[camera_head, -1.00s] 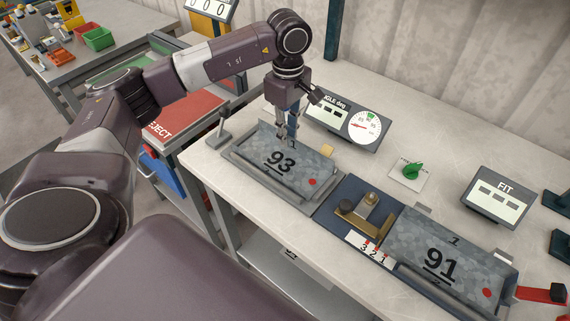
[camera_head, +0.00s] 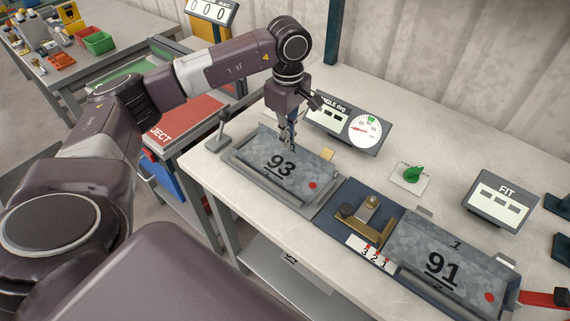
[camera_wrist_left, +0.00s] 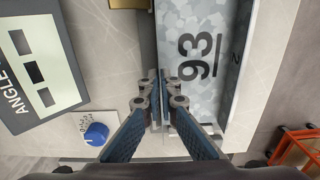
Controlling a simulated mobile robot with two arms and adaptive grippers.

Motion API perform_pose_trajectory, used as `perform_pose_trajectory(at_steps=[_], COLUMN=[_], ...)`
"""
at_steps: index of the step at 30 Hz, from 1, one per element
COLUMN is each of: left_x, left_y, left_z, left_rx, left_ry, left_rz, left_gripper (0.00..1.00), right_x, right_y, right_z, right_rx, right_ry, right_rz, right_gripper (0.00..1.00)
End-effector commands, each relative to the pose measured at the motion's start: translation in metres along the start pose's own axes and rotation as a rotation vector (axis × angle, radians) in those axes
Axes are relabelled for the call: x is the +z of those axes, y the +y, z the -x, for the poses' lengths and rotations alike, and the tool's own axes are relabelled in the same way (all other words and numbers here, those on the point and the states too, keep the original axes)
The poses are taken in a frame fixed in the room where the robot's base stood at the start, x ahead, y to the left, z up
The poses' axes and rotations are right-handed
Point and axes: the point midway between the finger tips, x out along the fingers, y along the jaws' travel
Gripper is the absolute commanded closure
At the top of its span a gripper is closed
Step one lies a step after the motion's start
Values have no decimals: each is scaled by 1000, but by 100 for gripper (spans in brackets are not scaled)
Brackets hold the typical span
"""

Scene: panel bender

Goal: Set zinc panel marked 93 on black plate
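The zinc panel marked 93 (camera_head: 290,171) is a speckled grey sheet lying in a grey tray-like holder (camera_head: 240,173) on the bench. It also fills the upper middle of the left wrist view (camera_wrist_left: 195,70). My left gripper (camera_head: 288,143) points down at the panel's far edge. In the left wrist view its blue-padded fingers (camera_wrist_left: 158,78) are close together, one on each side of the panel's edge, and look shut on it. The panel still lies low in the holder. I cannot pick out a black plate for certain. My right gripper is not in view.
A zinc panel marked 91 (camera_head: 440,262) lies on the dark blue fixture (camera_head: 345,196) at right. Behind stand an angle gauge (camera_head: 345,122), a green knob (camera_head: 413,174) and a FIT display (camera_head: 497,198). A small lever (camera_head: 223,130) stands left of the holder. A red REJECT table (camera_head: 180,118) is left.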

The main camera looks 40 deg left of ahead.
Motion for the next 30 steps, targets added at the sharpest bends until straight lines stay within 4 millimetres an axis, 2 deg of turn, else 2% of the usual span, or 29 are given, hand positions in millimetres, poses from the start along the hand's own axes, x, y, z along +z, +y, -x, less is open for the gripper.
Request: perform_pose_trajectory(at_steps=[8,30], left_x=[0,0], left_y=[0,0], left_z=[3,47], left_rx=[2,2], left_ry=[-1,-1], left_rz=[0,0], left_gripper=[100,100], right_x=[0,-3], right_y=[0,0], right_z=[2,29], right_rx=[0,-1], right_ry=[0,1], right_rz=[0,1], right_gripper=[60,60])
